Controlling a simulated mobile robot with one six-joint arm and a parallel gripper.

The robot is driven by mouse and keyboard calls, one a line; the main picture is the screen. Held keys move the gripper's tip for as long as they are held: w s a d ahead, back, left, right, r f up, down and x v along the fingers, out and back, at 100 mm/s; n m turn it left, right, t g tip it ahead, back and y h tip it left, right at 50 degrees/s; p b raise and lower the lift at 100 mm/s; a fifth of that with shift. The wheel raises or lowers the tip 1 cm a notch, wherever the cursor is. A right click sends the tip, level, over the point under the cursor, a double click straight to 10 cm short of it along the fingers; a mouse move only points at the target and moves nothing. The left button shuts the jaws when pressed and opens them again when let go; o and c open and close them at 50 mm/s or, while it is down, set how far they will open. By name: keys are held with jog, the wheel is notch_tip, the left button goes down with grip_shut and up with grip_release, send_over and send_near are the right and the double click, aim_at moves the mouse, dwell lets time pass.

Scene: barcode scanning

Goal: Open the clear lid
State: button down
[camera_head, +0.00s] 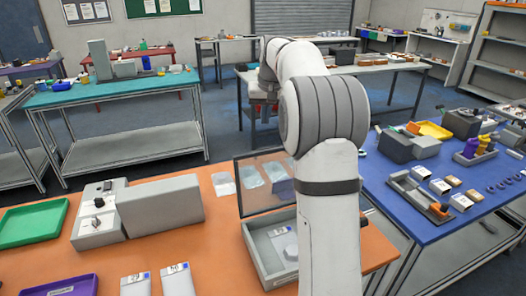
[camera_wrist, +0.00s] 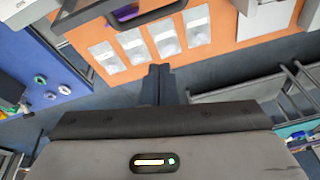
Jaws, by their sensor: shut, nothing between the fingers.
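The clear lid (camera_head: 258,199) has a dark frame and stands raised, roughly upright, at the back of an open grey box (camera_head: 256,258) on the orange table. Packets behind the lid show through it. A white item (camera_head: 283,241) lies inside the box. My arm hides the right part of the lid and box in the head view. In the wrist view my gripper (camera_wrist: 159,70) has its dark fingers together, with nothing between them. It is apart from the table. A dark frame edge (camera_wrist: 78,14) shows at the top left of the wrist view; I cannot tell whether it is the lid.
Several clear packets (camera_wrist: 131,46) lie on the orange table (camera_wrist: 226,35). A grey device (camera_head: 160,206), a green tray (camera_head: 32,224) and a purple tray (camera_head: 72,287) stand left of the box. A blue table (camera_head: 400,215) with parts is at right.

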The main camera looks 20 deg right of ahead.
notch_tip(320, 180, down, 9)
jog(key=n+t+p, duration=0.1)
jog(key=n+p, duration=0.1)
jog(key=shift+s+r+n+p, duration=0.2)
jog(key=shift+n+p, duration=0.1)
jog(key=shift+p, duration=0.1)
dwell(0.3)
jog(key=shift+s+r+t, duration=0.1)
jog(key=shift+t, duration=0.2)
jog(key=shift+d, duration=0.15)
